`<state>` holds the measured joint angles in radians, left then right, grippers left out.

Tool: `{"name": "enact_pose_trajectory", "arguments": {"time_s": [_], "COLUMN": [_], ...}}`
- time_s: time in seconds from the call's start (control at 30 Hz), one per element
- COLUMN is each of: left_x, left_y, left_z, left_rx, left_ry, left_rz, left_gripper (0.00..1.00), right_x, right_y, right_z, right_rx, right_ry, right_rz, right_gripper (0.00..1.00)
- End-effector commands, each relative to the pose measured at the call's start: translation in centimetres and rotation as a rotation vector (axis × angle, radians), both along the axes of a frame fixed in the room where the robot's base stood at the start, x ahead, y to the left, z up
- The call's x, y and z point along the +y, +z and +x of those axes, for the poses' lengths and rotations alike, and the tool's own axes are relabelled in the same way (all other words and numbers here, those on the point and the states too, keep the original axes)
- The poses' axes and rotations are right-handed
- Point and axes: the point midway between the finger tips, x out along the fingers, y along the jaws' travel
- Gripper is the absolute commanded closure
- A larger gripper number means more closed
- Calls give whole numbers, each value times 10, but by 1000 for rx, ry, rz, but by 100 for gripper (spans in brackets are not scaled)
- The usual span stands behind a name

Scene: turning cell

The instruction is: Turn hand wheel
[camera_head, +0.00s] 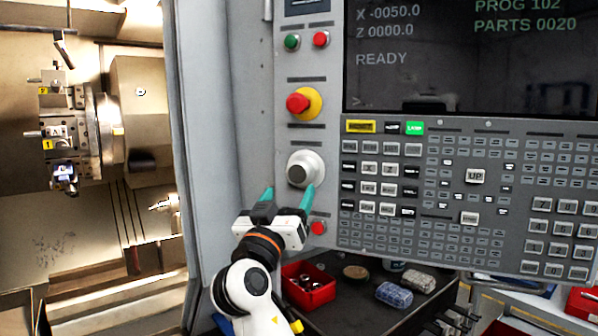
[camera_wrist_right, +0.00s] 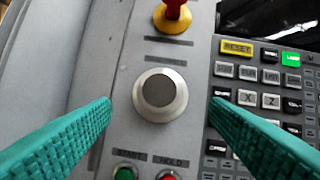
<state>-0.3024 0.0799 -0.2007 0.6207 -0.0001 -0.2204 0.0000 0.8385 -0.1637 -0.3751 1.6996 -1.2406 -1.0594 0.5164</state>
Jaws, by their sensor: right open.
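The hand wheel (camera_head: 305,169) is a white round knob with a dark grey centre on the grey control panel, below the red emergency button. My right gripper (camera_head: 290,190) is in front of the panel, just below the wheel, with its teal fingers apart. In the right wrist view the hand wheel (camera_wrist_right: 160,95) lies between and beyond the two open fingers (camera_wrist_right: 160,115), and clear gaps show on both sides. The fingers look apart from the wheel and hold nothing. My left gripper is not seen.
A red emergency button (camera_head: 299,103) on a yellow ring sits above the wheel. A red button (camera_head: 318,228) is below it. The keypad (camera_head: 440,190) and screen (camera_head: 470,60) are at the right. A red bin (camera_head: 309,287) stands on a dark tray below.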

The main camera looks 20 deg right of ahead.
Motion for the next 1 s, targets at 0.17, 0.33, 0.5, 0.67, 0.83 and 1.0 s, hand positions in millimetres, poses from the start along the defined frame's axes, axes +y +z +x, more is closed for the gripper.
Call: {"name": "enact_pose_trajectory", "arguments": {"time_s": [0.17, 0.33, 0.5, 0.67, 0.83, 1.0], "left_x": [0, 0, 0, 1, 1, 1], "left_y": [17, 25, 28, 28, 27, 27], "left_z": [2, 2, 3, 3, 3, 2], "left_rx": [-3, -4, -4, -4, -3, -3], "left_ry": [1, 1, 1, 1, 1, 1], "left_rz": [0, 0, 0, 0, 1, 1], "left_gripper": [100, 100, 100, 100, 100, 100], "right_x": [-21, -35, -43, -44, -44, -44], "right_y": [19, 27, 31, 30, 30, 30], "right_z": [29, 50, 61, 64, 63, 63], "right_rx": [2, 3, 3, 4, 4, 3], "right_ry": [-3, -1, 0, 0, 0, 1], "right_rz": [-4, -4, -2, -1, -1, -2], "right_gripper": [30, 30, 30, 30, 30, 58]}}
